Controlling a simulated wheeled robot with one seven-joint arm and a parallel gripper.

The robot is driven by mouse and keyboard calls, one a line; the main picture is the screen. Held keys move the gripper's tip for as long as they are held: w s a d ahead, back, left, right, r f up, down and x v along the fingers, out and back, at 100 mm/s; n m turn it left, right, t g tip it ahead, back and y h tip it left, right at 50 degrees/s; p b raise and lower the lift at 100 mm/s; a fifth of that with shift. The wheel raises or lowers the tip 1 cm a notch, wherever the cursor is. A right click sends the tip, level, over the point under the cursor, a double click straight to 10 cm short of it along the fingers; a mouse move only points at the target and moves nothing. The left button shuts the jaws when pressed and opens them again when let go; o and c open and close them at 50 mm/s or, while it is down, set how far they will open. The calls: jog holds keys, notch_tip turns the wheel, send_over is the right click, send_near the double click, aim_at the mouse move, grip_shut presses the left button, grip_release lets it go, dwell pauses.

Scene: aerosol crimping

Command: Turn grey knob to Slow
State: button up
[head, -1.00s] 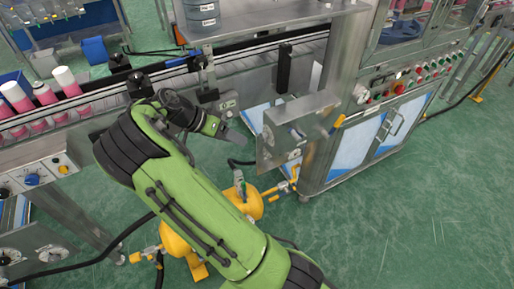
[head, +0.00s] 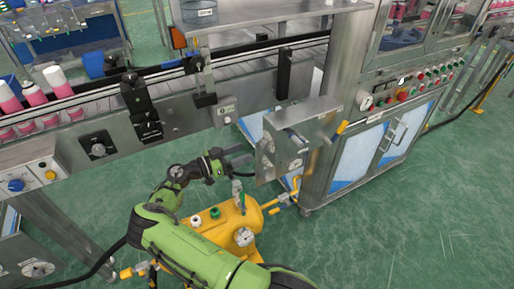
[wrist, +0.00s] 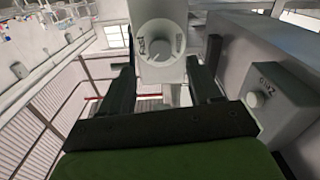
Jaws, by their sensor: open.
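In the wrist view a round grey knob (wrist: 158,50) sits on a pale panel, just beyond and between my fingertips. Small print shows on both sides of its face; the left label seems to read Fast, the right one is too blurred to read surely. A short dark mark on the knob points down and left. My gripper (wrist: 163,82) is open and empty, its two dark fingers apart and clear of the knob. In the head view my gripper (head: 234,157) is left of the steel box with dials. Which knob there is the same one, I cannot tell.
A grey box with a small round knob (wrist: 256,99) stands close at the right in the wrist view. In the head view the steel box (head: 303,112), yellow tank (head: 222,226) and conveyor side (head: 185,112) surround my gripper. Open green floor lies at right.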

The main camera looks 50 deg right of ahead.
aim_at(262, 145)
jog(key=x, duration=0.6)
jog(key=shift+s+d+b, duration=0.1)
jog(key=shift+d+b, duration=0.25)
jog(key=c, duration=1)
jog(key=shift+c, duration=0.2)
jog(key=shift+n, duration=0.3)
jog(key=n, duration=0.3)
jog(key=shift+n+b, duration=0.3)
jog(key=shift+b, duration=0.05)
jog(key=n, duration=0.4)
jog(key=shift+s+n, duration=0.1)
jog(key=shift+n, duration=0.2)
jog(key=n+p, duration=0.1)
jog(key=n, duration=0.3)
jog(key=shift+a+r+n, duration=0.1)
jog(key=shift+n, duration=0.2)
jog(key=shift+n+p, duration=0.9)
jog(key=shift+n, duration=1.3)
